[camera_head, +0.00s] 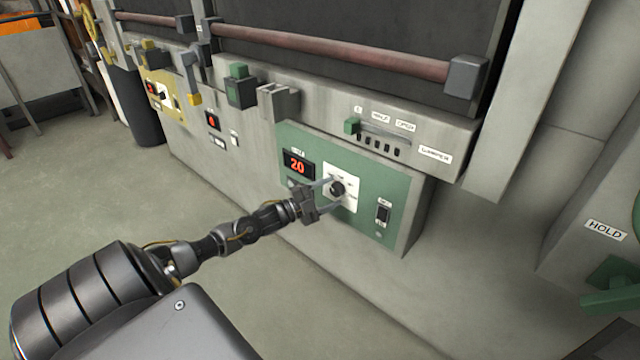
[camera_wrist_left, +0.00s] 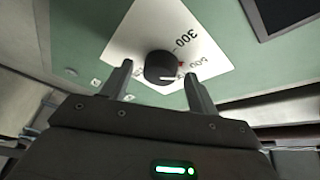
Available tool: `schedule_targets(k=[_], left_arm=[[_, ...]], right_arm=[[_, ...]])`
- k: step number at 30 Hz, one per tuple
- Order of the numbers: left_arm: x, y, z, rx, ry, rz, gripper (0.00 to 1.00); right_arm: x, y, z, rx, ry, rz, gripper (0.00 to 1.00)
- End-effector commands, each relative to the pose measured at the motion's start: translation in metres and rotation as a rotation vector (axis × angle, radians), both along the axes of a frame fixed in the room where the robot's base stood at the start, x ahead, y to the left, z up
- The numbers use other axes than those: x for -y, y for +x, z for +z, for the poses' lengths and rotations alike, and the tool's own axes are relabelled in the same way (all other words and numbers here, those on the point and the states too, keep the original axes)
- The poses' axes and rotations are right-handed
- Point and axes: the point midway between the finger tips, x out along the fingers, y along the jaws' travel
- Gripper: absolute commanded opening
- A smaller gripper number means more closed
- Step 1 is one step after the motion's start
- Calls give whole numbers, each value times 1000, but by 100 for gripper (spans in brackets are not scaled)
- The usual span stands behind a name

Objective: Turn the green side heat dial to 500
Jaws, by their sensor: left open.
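The green panel (camera_head: 393,178) on the front of the machine carries a red display (camera_head: 297,165) reading 20. Right of it a round black dial (camera_head: 337,188) sits on a white scale plate (camera_head: 353,201). My left gripper (camera_head: 335,194) is open at the dial. In the left wrist view the dial (camera_wrist_left: 160,67) lies between the two fingertips of the gripper (camera_wrist_left: 157,72), with gaps visible on both sides. The plate (camera_wrist_left: 152,30) shows 300 and, upside down and partly legible, what looks like 500. A white line marks the dial. My right gripper is not in view.
A small switch (camera_head: 382,213) sits right of the dial. Above is a green slider knob (camera_head: 351,126) beside labels. A yellow panel (camera_head: 164,95) is farther left. A HOLD label (camera_head: 606,229) and green handle (camera_head: 610,288) are at right. Open floor lies at left.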

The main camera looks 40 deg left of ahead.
Motion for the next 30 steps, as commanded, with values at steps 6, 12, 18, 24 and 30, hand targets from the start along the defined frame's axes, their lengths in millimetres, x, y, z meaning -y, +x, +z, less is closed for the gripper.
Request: schedule_targets(k=[6, 12, 18, 24, 30], left_arm=[[-12, -33, -6, -6, 1, 0, 60], [-26, -68, -11, -6, 1, 0, 60], [-35, -90, -14, -3, 0, -2, 60], [-37, -96, -14, -1, 0, 0, 60], [-37, -96, -14, 0, 0, 0, 60]], right_arm=[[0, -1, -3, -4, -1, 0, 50], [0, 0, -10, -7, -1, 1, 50], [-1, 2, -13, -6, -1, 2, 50], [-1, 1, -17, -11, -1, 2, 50], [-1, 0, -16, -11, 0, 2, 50]])
